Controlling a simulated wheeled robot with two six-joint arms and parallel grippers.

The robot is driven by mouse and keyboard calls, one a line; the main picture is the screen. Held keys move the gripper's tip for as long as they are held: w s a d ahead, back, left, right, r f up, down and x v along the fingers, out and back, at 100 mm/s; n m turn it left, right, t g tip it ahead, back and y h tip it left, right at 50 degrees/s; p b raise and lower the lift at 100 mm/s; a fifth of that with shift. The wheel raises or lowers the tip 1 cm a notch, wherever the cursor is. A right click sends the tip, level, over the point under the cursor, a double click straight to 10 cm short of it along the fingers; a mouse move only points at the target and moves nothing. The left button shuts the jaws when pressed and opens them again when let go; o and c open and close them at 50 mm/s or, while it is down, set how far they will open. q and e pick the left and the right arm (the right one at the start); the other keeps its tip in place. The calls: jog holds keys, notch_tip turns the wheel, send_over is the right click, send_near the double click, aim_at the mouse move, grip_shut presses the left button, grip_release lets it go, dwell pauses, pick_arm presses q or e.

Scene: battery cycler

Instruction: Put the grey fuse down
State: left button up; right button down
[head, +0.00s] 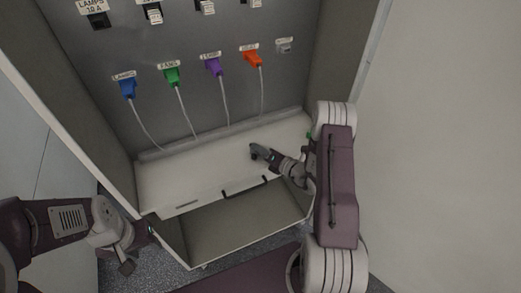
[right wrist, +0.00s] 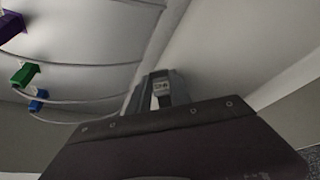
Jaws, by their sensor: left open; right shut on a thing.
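The grey fuse (right wrist: 161,88) shows in the right wrist view as a small pale piece with a printed label, between the fingers of my right gripper (right wrist: 158,95). My right gripper (head: 256,152) is shut on it, over the white ledge (head: 175,178) inside the cabinet. In the head view I cannot make the fuse out, and I cannot tell whether it touches the ledge. My left gripper (head: 128,262) is open and empty, low at the left, outside the cabinet's front edge.
Blue (head: 128,88), green (head: 172,77), purple (head: 213,67) and orange (head: 253,59) plugs with hanging cables sit on the back panel. A grey labelled socket (head: 284,45) is at their right. A black handle (head: 245,187) lies at the ledge's front. The ledge's left part is clear.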

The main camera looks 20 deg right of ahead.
jog(key=c, duration=1.5)
grip_release()
jog(key=shift+o, duration=0.2)
jog(key=shift+r, duration=0.1)
jog(key=v, duration=1.2)
jog(key=s+a+r+n+g+y, duration=0.1)
jog(key=s+a+n+g+y, duration=0.25)
jog(key=a+n, duration=0.35)
jog(key=s+a+r+n+g+y, duration=0.1)
jog(key=s+a+n+g+y, duration=0.2)
jog(key=a+n+g, duration=0.3)
jog(key=s+a+f+n+g+h, duration=0.25)
jog(key=s+n+g+h, duration=0.35)
jog(key=s+n, duration=0.75)
jog(key=w+d+r+n+t+h, duration=0.2)
jog(key=w+d+n+h, duration=0.3)
jog(key=n, duration=1.1)
jog(key=shift+w+r, duration=0.3)
jog(key=shift+w, duration=0.85)
jog(key=shift+h, duration=0.25)
